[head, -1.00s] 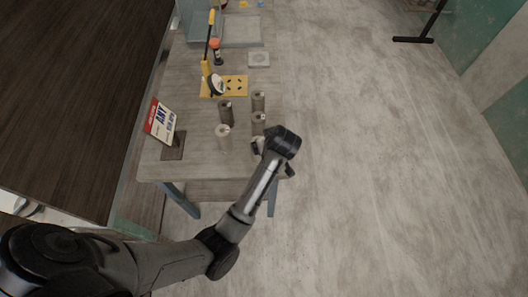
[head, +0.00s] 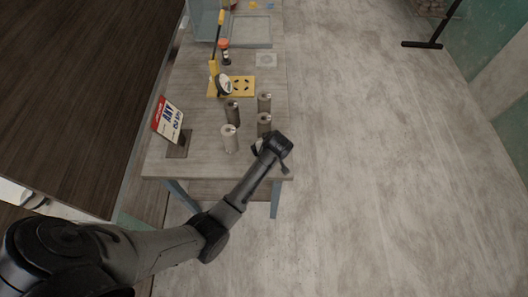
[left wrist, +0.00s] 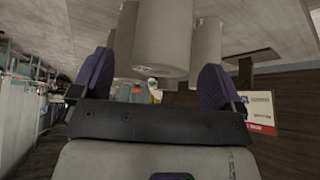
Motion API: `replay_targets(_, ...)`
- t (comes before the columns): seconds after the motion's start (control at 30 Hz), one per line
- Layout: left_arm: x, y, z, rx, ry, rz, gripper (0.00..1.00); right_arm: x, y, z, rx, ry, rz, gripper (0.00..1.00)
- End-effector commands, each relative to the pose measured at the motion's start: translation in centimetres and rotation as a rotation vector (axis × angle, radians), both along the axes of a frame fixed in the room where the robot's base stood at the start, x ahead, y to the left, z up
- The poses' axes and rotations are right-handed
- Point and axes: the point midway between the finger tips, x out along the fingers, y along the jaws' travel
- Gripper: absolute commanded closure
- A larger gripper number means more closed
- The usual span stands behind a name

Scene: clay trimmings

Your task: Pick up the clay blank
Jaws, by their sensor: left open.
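Several grey clay blanks stand upright as cylinders near the front of the table; a pale one (head: 230,139) is nearest the front left, with darker ones (head: 232,112) behind it and to its right (head: 264,124). I cannot tell which is the task's blank. My left gripper (head: 259,147) is low at the table's front right, beside the blanks, its fingers mostly hidden by my wrist. In the left wrist view, its purple fingers (left wrist: 158,78) are open, with a large blank (left wrist: 162,40) ahead between them and others on either side. I cannot tell whether they touch. My right gripper is out of view.
A sign on a stand (head: 169,119) is at the table's left. Behind the blanks lie a yellow mat (head: 243,88) with a tool on it, a pale square (head: 266,60) and a tray (head: 252,42). Open floor (head: 380,170) lies to the right.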

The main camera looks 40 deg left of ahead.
Motion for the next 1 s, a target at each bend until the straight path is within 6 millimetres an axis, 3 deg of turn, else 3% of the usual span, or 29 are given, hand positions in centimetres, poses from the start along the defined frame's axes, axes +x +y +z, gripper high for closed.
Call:
replay_targets(0.23,0.6,1.5,-2.4,0.001,0.001,-0.002,0.07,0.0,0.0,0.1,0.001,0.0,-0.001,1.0)
replay_targets(0.57,0.7,1.7,-2.9,0.0,0.0,-0.001,0.07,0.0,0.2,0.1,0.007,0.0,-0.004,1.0)
replay_targets(1.0,0.7,1.7,-2.8,0.0,0.0,-0.001,0.47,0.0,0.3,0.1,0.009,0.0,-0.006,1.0)
